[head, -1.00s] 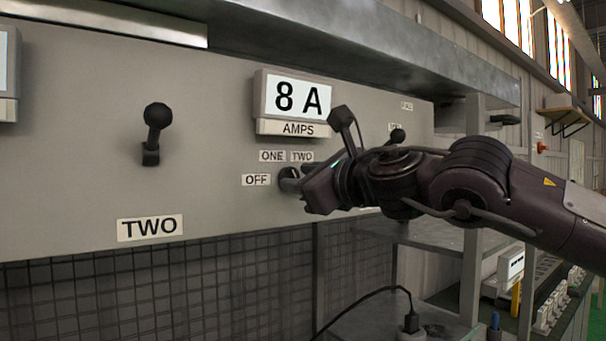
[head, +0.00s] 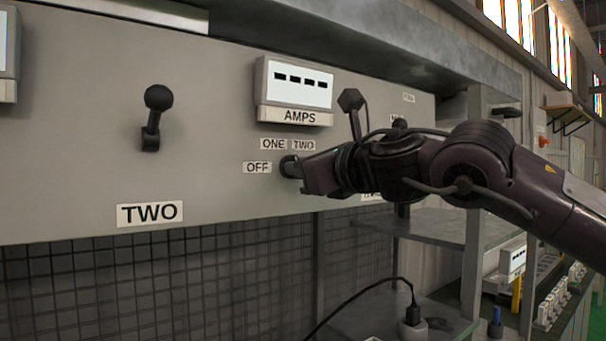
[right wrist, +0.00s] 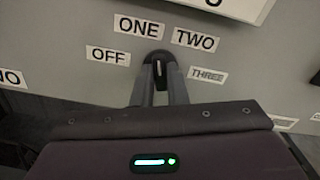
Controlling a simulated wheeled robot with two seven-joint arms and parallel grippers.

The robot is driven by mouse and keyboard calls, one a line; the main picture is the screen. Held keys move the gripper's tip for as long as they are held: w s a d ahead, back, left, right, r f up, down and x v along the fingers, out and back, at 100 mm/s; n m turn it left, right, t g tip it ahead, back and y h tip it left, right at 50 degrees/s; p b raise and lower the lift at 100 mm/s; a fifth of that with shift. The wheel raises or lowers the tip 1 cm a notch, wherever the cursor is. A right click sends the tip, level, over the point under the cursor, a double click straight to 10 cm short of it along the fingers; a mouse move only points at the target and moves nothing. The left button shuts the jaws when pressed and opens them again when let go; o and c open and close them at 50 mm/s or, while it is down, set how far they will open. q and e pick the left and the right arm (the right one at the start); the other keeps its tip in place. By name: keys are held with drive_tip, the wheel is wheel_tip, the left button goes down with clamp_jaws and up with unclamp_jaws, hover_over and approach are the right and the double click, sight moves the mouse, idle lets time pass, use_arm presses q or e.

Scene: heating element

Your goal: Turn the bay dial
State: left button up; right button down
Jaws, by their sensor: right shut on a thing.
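The bay dial is a small dark knob (head: 288,166) on the grey panel, below the AMPS display (head: 298,88). Labels OFF (head: 257,168), ONE (head: 272,144) and TWO (head: 304,145) surround it. The right wrist view adds a THREE label (right wrist: 208,76) on its right. My right gripper (head: 292,167) is shut on the dial. In the right wrist view the dial (right wrist: 158,60) sits between the two fingertips, its pale mark pointing up between ONE and TWO; the exact setting is hard to tell. The display shows a row of dashes. My left gripper is not in view.
A black ball-ended lever (head: 153,115) stands above the TWO plate (head: 150,213) at left. Another lever (head: 352,108) rises just behind my right wrist. A metal ledge (head: 340,50) overhangs the panel. A shelf with a plugged cable (head: 408,315) is below.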

drive_tip(key=m+b, duration=0.2)
drive_tip(key=m, duration=0.7)
drive_tip(key=shift+d+r, duration=0.1)
drive_tip(key=shift+d, duration=0.05)
idle(0.4)
drive_tip(key=c, duration=1.4)
unclamp_jaws()
drive_tip(key=shift+d, duration=0.1)
drive_tip(key=shift+c, duration=0.2)
drive_tip(key=b+v, duration=0.3)
drive_tip(key=v, duration=0.4)
drive_tip(key=shift+s+d+b, duration=0.2)
drive_tip(key=shift+s+b, duration=0.05)
drive_tip(key=shift+b, duration=0.05)
